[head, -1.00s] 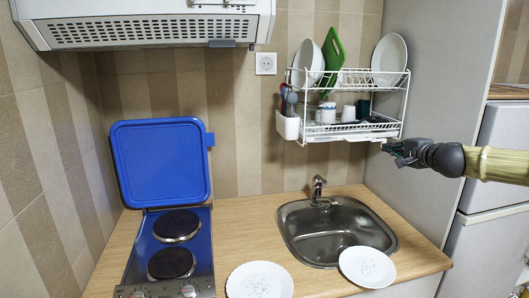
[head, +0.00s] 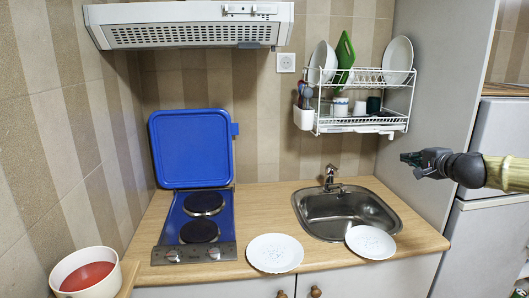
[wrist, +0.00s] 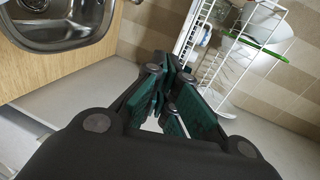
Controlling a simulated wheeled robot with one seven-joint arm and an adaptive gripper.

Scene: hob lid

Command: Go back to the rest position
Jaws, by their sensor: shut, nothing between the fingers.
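My gripper (head: 409,158) is at the right of the head view, in front of the grey cabinet side and below and right of the dish rack. It points left and holds nothing. In the wrist view my gripper (wrist: 165,72) has its green-padded fingers drawn together. The blue hob lid (head: 191,150) stands raised against the tiled wall, behind the hob (head: 196,228) with its two dark plates. My gripper is well apart from the lid.
The dish rack (head: 365,124) with plates and cups hangs on the wall, left of my gripper. The sink (head: 343,210) lies below. Two plates, one left (head: 274,253) and one right (head: 370,242), lie at the counter's front. A white pot (head: 88,273) stands at lower left.

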